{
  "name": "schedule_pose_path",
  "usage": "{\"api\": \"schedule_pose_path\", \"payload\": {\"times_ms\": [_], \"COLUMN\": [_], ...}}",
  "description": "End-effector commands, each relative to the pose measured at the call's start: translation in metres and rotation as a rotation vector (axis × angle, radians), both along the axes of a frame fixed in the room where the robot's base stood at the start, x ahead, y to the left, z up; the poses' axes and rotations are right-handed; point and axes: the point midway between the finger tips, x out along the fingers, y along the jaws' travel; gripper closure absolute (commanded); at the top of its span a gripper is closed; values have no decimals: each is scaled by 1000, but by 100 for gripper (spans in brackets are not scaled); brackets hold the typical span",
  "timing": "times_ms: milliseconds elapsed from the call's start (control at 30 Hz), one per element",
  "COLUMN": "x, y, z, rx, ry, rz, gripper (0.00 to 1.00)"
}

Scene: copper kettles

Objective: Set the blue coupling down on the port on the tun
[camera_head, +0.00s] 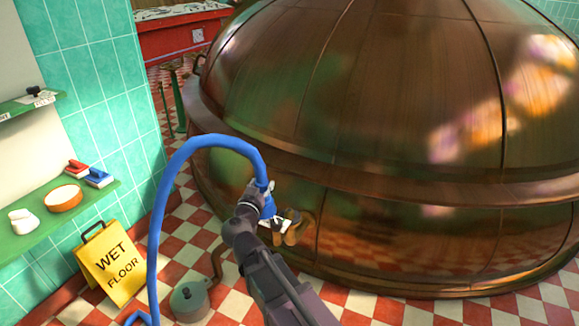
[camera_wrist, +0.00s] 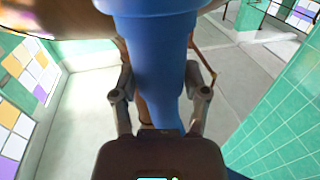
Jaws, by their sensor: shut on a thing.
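The blue coupling (camera_head: 268,206) is at the end of a thick blue hose (camera_head: 158,215) that arches up and over from the floor. My gripper (camera_head: 260,200) is shut on the coupling, in front of the tun's lower side. In the wrist view the coupling (camera_wrist: 160,60) fills the middle, with one finger of my gripper (camera_wrist: 160,88) on each side. The large copper tun (camera_head: 400,235) fills the right of the head view. A brassy fitting, seemingly the port (camera_head: 297,227), shows just right of and below the coupling. The coupling's lower end is partly hidden, so I cannot tell whether they touch.
A yellow wet floor sign (camera_head: 113,264) stands at the left. A grey-green lidded pot (camera_head: 189,300) stands on the checkered floor by my arm. A green shelf (camera_head: 75,215) on the left wall holds a bowl (camera_head: 65,198) and brushes. Floor between sign and tun is mostly open.

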Motion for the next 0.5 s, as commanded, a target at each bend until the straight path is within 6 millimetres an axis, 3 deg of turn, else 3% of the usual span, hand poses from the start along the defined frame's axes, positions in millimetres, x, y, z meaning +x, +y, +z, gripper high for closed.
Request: {"api": "schedule_pose_path", "payload": {"times_ms": [267, 500], "x": [-3, 21], "y": [11, 6], "z": [0, -2], "rx": [-1, -1], "ry": [-1, -1], "rz": [9, -82], "gripper": [83, 83]}}
